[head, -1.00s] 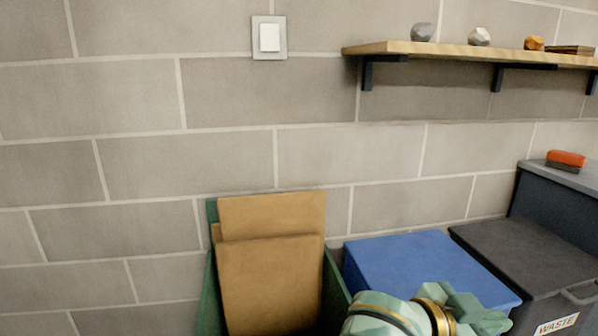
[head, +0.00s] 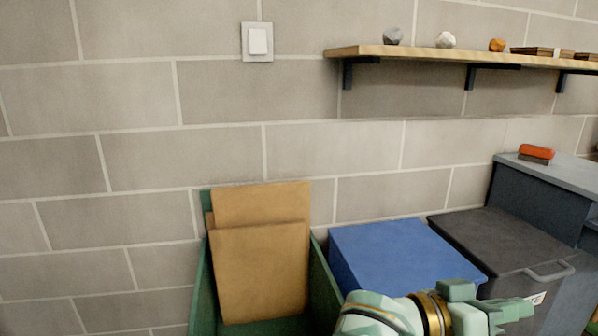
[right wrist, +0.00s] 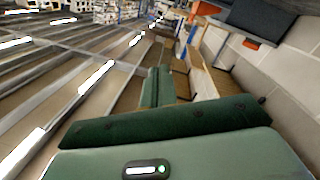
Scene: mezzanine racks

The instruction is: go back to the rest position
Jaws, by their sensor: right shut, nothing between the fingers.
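My right gripper (head: 520,310) is at the lower right of the head view, pale green with a gold ring at the wrist. It is shut and empty, in front of the blue box and the waste bin. It touches nothing that I can make out. My left gripper is not in view. The right wrist view is tilted and shows a large green padded shape close to the camera, with a small status light, which looks like part of my own body.
A green bin (head: 200,290) holds cardboard sheets (head: 262,270). Beside it stand a blue box (head: 400,262) and a dark waste bin (head: 505,240). A red-orange block (head: 537,151) lies on a grey cabinet (head: 560,178). A wall shelf (head: 430,54) holds small stones. A light switch (head: 257,41) is above.

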